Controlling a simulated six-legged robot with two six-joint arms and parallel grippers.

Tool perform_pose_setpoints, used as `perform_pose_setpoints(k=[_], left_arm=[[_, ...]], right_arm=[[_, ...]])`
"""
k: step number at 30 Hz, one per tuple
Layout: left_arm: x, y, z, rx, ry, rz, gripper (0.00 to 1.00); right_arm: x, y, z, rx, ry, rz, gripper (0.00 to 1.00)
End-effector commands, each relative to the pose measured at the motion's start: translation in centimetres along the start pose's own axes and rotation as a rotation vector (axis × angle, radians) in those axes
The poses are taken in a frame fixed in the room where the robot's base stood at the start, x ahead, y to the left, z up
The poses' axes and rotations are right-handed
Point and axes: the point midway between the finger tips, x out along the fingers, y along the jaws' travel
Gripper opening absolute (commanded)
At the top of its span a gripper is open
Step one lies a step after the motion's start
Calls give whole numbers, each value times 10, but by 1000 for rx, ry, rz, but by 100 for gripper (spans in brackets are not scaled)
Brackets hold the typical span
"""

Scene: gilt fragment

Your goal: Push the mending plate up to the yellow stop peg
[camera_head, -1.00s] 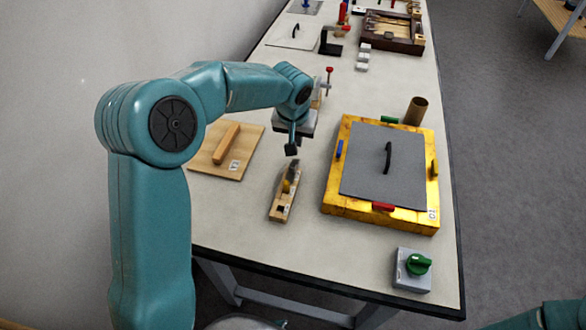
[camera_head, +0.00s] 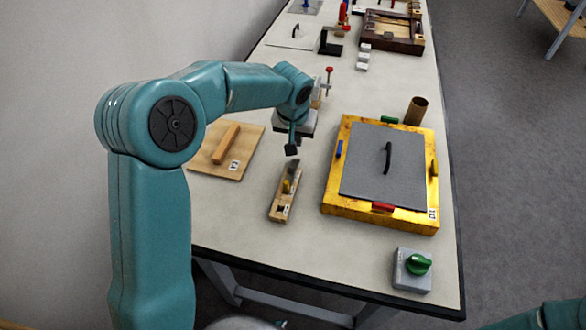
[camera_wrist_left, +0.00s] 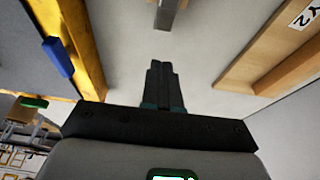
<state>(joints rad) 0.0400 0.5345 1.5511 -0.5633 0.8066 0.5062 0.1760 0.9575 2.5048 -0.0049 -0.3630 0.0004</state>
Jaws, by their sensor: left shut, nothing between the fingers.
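The mending plate (camera_head: 295,167) is a small grey metal strip at the far end of a narrow wooden block. The yellow stop peg (camera_head: 286,186) stands on that block (camera_head: 281,209), on the near side of the plate. In the left wrist view a grey metal end, which looks like the plate (camera_wrist_left: 167,12), shows at the top. My left gripper (camera_head: 292,150) is shut and empty, just beyond the plate's far end. In the wrist view its closed fingers (camera_wrist_left: 162,85) point at the metal end, with a gap between. My right gripper is out of view.
A yellow box (camera_head: 336,202) with a grey lid (camera_head: 370,180) stands to the right. A wooden board with a bar handle (camera_head: 245,160) lies to the left. A grey switch box with a green knob (camera_head: 412,277) is near the front edge. Bare table (camera_head: 345,262) lies between.

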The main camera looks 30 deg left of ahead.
Motion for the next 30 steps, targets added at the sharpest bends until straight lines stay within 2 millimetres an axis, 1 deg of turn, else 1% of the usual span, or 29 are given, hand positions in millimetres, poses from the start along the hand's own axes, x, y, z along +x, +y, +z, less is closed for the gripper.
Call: perform_pose_setpoints(k=[30], left_arm=[[18, 0, 6, 0, 0, 0, 0]], right_arm=[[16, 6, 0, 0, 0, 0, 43]])
